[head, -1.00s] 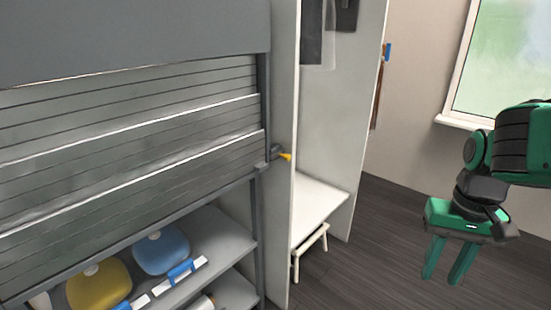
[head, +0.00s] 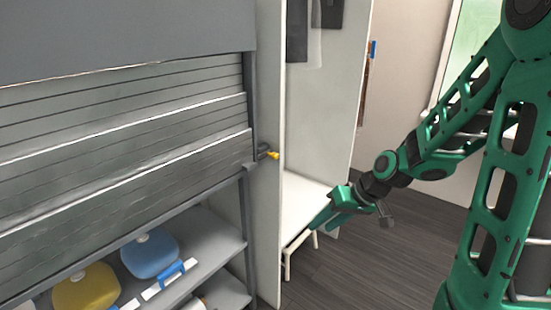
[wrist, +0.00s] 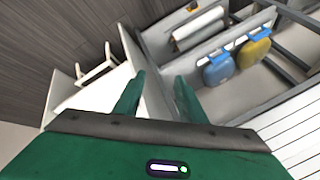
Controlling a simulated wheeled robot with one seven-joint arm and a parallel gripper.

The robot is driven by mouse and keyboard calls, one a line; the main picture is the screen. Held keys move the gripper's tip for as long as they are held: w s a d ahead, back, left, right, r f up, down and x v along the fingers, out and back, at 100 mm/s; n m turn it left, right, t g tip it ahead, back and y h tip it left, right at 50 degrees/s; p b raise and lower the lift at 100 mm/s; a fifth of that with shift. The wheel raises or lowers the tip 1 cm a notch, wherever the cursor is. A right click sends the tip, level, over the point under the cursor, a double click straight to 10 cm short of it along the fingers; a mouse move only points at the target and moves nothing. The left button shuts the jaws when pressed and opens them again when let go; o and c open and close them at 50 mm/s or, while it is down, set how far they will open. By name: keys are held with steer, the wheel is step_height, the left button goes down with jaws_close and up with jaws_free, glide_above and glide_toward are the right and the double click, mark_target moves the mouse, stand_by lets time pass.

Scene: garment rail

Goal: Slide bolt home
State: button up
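The bolt (head: 268,153) is a small dark grey piece with a yellow end. It sticks out at the right post of the shelf unit, beside the lower edge of the slatted grey shutter (head: 120,150). My gripper (head: 318,226) is to the right of the bolt and lower in the head view, in front of the white wardrobe, apart from the bolt. In the wrist view the two green fingers (wrist: 160,80) are spread with nothing between them. I cannot make out the bolt in the wrist view.
A white open wardrobe (head: 333,120) with hanging dark clothes stands right of the shelf unit. A small white stool (head: 300,250) stands by it. Yellow (head: 87,288) and blue (head: 150,256) containers sit on the shelf below the shutter. Dark floor (head: 350,265) is clear.

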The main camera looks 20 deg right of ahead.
steer(key=w+a+t+y, duration=0.2)
steer(key=w+a+y, duration=0.15)
steer(key=w, duration=0.25)
steer(key=m+t+y, duration=0.2)
steer(key=m+t, duration=0.4)
steer(key=t, duration=0.3)
glide_toward(275, 156)
steer(key=shift+h, duration=0.25)
steer(key=x, duration=1.1)
steer(key=shift+w+d+f, duration=0.25)
steer(key=shift+w, duration=0.05)
